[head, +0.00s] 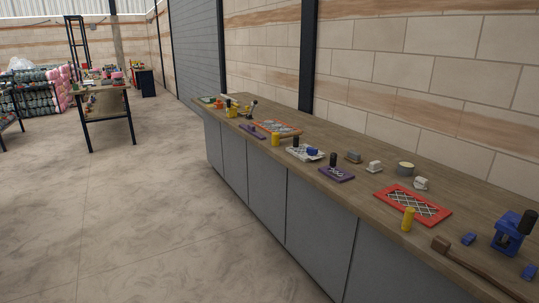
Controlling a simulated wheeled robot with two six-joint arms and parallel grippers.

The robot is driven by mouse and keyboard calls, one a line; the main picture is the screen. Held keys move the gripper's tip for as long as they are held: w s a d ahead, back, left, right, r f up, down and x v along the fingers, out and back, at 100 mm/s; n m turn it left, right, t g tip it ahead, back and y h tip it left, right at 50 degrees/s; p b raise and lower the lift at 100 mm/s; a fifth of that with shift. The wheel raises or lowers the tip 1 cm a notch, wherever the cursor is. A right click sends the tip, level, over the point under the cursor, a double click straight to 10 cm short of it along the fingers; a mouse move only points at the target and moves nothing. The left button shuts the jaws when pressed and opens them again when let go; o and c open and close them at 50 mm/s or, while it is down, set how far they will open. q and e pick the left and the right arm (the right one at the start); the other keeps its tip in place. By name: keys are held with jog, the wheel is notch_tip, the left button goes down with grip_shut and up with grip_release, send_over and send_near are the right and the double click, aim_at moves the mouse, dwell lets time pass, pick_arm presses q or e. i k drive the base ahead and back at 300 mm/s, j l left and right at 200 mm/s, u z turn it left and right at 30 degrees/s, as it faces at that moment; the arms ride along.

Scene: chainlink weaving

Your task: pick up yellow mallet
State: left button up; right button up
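No thing that I can clearly tell as a yellow mallet shows. A yellow cylinder (408,219) stands upright at the counter's front edge, beside a red frame with a mesh (412,206). Another yellow cylinder (275,139) stands farther along. Small yellow things (231,111) cluster near the far end, too small to make out. A brown long-handled tool, mallet-like (440,244), lies at the near right, its handle running toward the lower right. Neither of my grippers is in view.
The long wooden counter (345,203) runs along the brick wall. It also bears a blue device (507,235), a purple block (337,174), a white tray (296,153) and small grey items. Open floor (150,220) lies to the left, with a table (108,104) farther back.

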aim_at(276, 137)
jog(key=i, duration=2.55)
jog(key=i+j+u, duration=0.1)
jog(key=u, duration=0.75)
